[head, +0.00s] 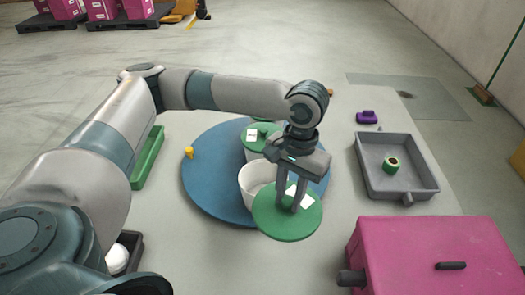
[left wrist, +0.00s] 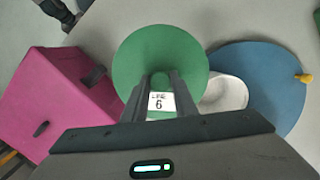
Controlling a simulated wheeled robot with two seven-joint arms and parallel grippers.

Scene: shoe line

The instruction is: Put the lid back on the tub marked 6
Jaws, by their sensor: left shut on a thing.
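My left gripper (head: 290,203) is shut on a round green lid (head: 275,222), by its top near the middle. In the left wrist view the lid (left wrist: 150,48) lies beyond the fingers (left wrist: 161,80), and a white label (left wrist: 162,102) between them reads "LINE 6". An open white tub (head: 252,178) stands on the blue turntable (head: 215,170). The lid is in front of this tub and partly hides it; it looks off to the side of the rim. In the left wrist view the tub (left wrist: 226,92) shows right of the lid. Any mark on the tub is hidden. My right gripper is not in view.
A grey tray (head: 420,185) holding a green ring, a purple item (head: 367,117) and a pink box (head: 430,250) are at right. A green tray (head: 148,158) is at left.

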